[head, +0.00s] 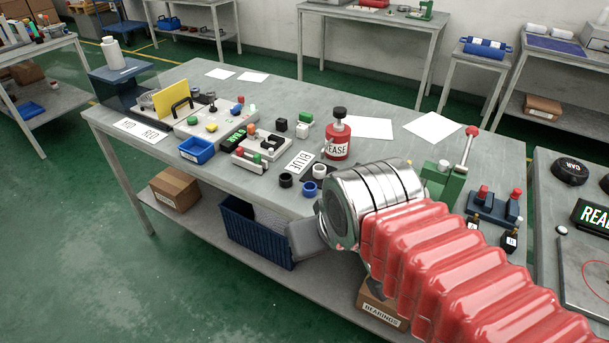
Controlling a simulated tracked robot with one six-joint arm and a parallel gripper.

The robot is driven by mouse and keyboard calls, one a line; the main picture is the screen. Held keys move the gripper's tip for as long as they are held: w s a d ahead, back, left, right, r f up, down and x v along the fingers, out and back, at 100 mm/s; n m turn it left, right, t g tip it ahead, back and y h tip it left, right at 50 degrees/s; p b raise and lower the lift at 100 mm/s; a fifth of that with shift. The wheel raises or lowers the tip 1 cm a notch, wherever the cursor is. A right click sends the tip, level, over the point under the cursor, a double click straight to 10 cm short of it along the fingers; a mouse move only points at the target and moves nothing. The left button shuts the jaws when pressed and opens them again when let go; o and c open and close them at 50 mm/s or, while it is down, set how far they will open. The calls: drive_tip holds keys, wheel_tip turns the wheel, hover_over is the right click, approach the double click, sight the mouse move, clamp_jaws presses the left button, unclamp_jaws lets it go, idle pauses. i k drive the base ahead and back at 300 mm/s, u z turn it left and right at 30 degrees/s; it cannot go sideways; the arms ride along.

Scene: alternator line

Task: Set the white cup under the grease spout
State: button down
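A red grease dispenser (338,142) with a black knob on top stands on the grey workbench (385,148), its label partly readable as "EASE". Its spout is too small to make out clearly.
A "BLUE" card (300,162) lies left of the dispenser. A blue tray (196,151) and a fixture board (215,118) are farther left. A green lever press (445,180) stands right, behind my arm. White papers (433,128) lie at the back. A blue crate (255,235) sits below.

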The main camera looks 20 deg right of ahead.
sight(318, 170)
drive_tip(key=u, duration=0.55)
drive_tip(key=i, duration=1)
